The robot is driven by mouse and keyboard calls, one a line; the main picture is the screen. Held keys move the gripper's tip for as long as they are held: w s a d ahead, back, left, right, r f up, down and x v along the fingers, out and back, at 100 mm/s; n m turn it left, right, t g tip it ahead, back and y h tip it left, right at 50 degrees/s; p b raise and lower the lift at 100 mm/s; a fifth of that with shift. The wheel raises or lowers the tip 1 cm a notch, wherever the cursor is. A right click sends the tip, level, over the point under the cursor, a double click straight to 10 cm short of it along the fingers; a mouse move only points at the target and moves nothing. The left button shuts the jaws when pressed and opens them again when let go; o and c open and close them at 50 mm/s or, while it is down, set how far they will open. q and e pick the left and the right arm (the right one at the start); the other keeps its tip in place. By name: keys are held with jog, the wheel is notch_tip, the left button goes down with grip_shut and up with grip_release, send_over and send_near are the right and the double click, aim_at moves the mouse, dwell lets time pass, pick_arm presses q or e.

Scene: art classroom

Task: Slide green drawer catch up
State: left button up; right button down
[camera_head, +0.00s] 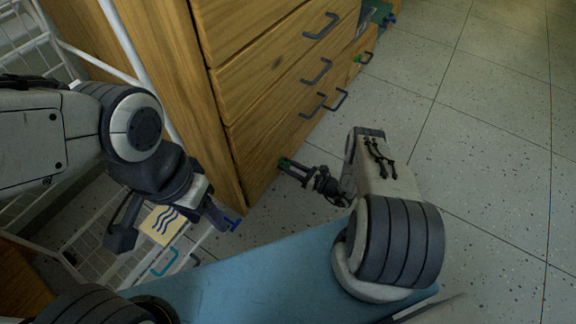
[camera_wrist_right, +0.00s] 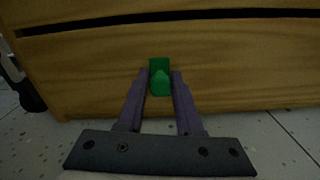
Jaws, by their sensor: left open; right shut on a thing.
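The green drawer catch (camera_wrist_right: 160,78) is a small green block on the wooden drawer front (camera_wrist_right: 230,70), below a dark horizontal gap. It also shows in the head view (camera_head: 284,163), low on the near wooden cabinet (camera_head: 225,150), partly hidden by my gripper. My right gripper (camera_head: 287,168) is shut on the catch. In the right wrist view its two fingers (camera_wrist_right: 160,86) lie on either side of the green block. My left gripper (camera_head: 168,226) is open and empty at the lower left, left of the cabinet, with its fingers apart.
Dark drawer handles (camera_head: 317,71) stick out from the cabinet front. Another green piece (camera_head: 358,59) shows farther back. Speckled floor (camera_head: 490,130) is clear at right.

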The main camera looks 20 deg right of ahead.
aim_at(280, 156)
notch_tip(280, 156, up, 4)
jog(key=p, duration=0.3)
jog(key=shift+f, duration=0.1)
jog(key=c, duration=0.6)
grip_release()
jog(key=shift+c, duration=0.2)
jog(key=p+v, duration=0.2)
jog(key=v, duration=0.8)
jog(key=shift+s+p, duration=0.2)
jog(key=shift+p, duration=0.1)
